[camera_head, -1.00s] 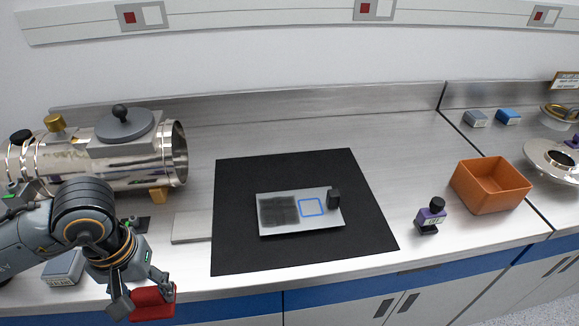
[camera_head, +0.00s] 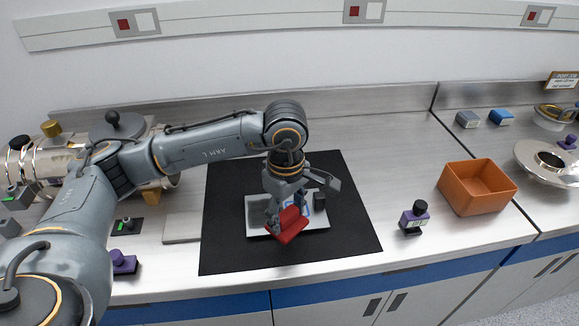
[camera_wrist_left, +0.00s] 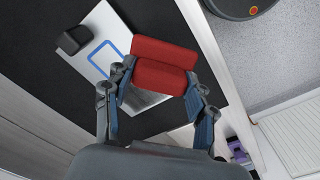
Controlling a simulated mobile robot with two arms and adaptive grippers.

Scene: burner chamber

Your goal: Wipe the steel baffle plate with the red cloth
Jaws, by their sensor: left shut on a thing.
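The steel baffle plate (camera_head: 318,221) lies on a black mat (camera_head: 350,237). My left gripper (camera_head: 287,212) is shut on the red cloth (camera_head: 289,228), a folded pad, over the plate's front middle. In the left wrist view the cloth (camera_wrist_left: 164,64) sits between the fingers (camera_wrist_left: 158,88), with the plate (camera_wrist_left: 108,28) behind it and a dark patch beside it. I cannot tell whether the cloth touches the plate. My right gripper is not in view.
An orange bin (camera_head: 476,190) and a small purple-and-black bottle (camera_head: 413,217) stand to the right. A shiny metal cylinder (camera_head: 70,160) lies at the left, partly behind my arm. A flat grey slab (camera_head: 182,228) lies left of the mat. The mat's right side is clear.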

